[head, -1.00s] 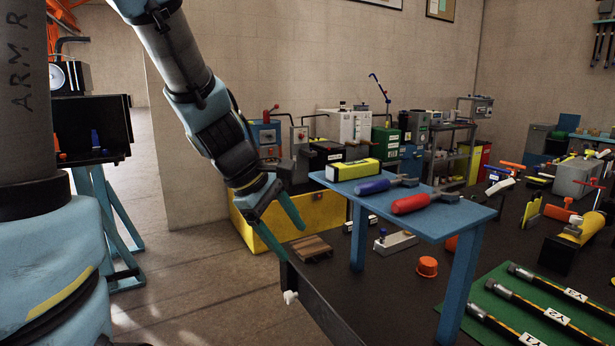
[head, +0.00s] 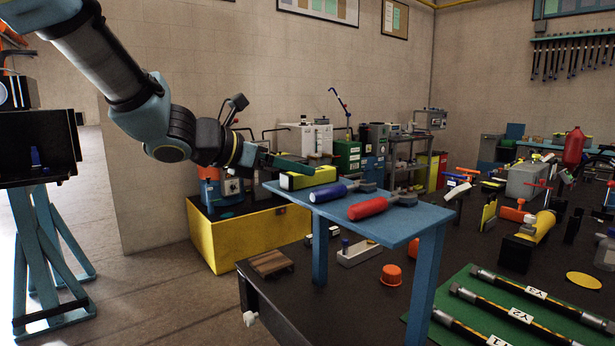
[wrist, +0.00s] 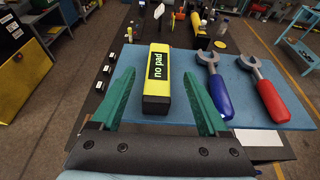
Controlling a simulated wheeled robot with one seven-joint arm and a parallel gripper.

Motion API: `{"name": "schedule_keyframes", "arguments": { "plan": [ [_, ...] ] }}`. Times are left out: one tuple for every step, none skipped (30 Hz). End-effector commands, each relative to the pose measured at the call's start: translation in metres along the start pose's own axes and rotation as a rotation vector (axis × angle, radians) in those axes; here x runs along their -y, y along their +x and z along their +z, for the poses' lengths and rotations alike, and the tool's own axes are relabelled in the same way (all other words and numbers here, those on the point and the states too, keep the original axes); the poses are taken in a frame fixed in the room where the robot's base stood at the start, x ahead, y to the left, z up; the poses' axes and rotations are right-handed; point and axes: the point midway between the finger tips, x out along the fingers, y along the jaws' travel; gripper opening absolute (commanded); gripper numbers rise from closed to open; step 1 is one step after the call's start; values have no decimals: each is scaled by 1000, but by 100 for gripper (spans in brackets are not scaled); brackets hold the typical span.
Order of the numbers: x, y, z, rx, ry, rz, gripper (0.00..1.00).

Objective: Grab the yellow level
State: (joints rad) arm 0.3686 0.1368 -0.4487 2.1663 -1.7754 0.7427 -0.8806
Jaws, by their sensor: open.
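The yellow level (head: 309,179) is a yellow block with a dark side. It lies on the blue bench (head: 425,216), near its back left corner. In the wrist view the level (wrist: 155,104) points away from me, with a black "no pad" label on top. My gripper (head: 308,168) is open and empty at the level. In the wrist view its two green fingers (wrist: 159,75) appear on either side of the level's near end, with gaps on both sides. I cannot tell how high the fingertips are above the bench. The fingers partly hide the level in the head view.
Blue-handled (head: 327,192) and red-handled (head: 367,208) wrenches lie on the bench beside the level, to its right in the wrist view. A yellow bin (head: 240,243) stands behind and left. An orange cap (head: 391,275) and a green hose mat (head: 455,312) lie on the dark table.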

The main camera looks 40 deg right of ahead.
Motion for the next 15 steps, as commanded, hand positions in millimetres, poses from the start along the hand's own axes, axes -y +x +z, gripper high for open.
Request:
{"name": "schedule_keyframes", "arguments": {
  "plan": [
    [1,3,0,0,0,-2,78],
    [1,4,0,0,0,-2,78],
    [1,6,0,0,-1,-2,78],
    [0,8,0,0,-2,-2,78],
    [0,11,-1,-1,-1,-3,78],
    [0,15,-1,-2,-1,-3,78],
    [-1,19,-2,-1,-3,-4,78],
    [-1,23,-2,-1,-2,-4,78],
    [-2,28,-3,-1,-3,-3,78],
    [-3,32,-4,-2,-3,-3,78],
    [-3,36,-4,-2,-2,-3,78],
    [-3,42,-4,-1,-2,-4,78],
    [-3,45,-4,-1,-1,-4,78],
    [-3,48,-4,-1,0,-3,78],
    [-3,52,-5,-1,0,-2,78]
  ]
}}
